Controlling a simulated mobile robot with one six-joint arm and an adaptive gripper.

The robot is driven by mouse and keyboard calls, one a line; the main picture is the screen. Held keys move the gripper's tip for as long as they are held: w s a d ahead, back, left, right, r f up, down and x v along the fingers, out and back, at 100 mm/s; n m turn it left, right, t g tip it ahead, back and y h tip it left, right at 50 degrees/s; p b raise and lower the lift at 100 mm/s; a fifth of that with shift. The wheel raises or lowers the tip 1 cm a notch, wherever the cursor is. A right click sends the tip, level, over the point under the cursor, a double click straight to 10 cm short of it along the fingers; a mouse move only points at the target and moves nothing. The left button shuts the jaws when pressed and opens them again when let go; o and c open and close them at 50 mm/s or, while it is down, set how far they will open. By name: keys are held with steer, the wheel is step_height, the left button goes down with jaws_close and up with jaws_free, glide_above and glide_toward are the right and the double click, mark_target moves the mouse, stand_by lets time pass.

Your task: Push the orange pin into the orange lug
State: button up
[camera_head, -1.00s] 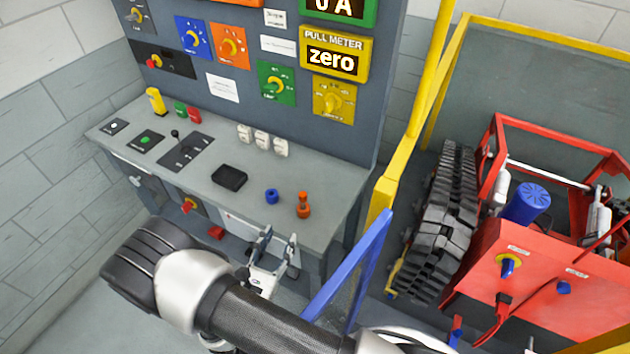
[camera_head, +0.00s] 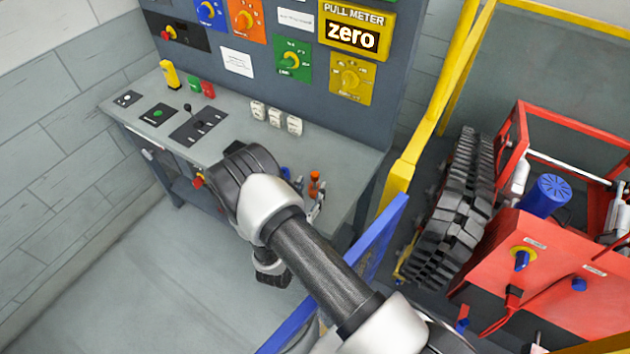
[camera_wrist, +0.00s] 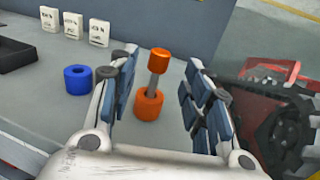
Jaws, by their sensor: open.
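The orange pin (camera_wrist: 158,58) stands upright on the grey bench, with an orange head and a grey shank. Its lower end meets the orange lug (camera_wrist: 149,104), a ring-shaped piece on the bench; a length of shank shows between head and lug.
A blue ring-shaped lug (camera_wrist: 78,80) stands left of my left finger. A black tray (camera_wrist: 14,55) and several white blocks (camera_wrist: 73,25) are farther left. A red tracked carrier (camera_head: 545,270) stands right of the bench, beyond a blue bar (camera_head: 378,240) and yellow frame (camera_head: 410,160).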

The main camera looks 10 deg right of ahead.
mark_target(313, 181)
steer(key=x, duration=0.5)
steer(key=shift+w+b, duration=0.15)
steer(key=shift+b, duration=0.25)
steer(key=shift+a, duration=0.1)
steer(key=shift+c, duration=0.2)
jaws_close()
